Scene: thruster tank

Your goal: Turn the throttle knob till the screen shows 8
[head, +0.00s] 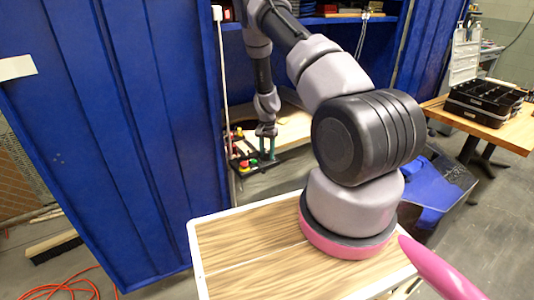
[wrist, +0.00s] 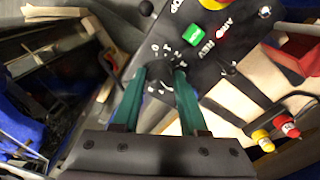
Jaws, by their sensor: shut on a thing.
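The throttle knob (wrist: 159,71) is a dark round knob on a black panel, ringed by white dial marks, in the wrist view. My gripper (wrist: 161,75) has its two green fingers on either side of the knob, shut on it. The knob's pointer and exact setting cannot be made out. A small bright green block (wrist: 193,34) with faint white marks sits on the panel beyond the knob. I cannot tell whether it is the screen, and no number is readable. In the head view my gripper (head: 267,148) reaches down to the control panel (head: 262,165), hiding the knob.
A red and yellow stop button (head: 244,165) sits on the panel near the gripper. A red and a yellow knob (wrist: 288,128) lie farther right.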

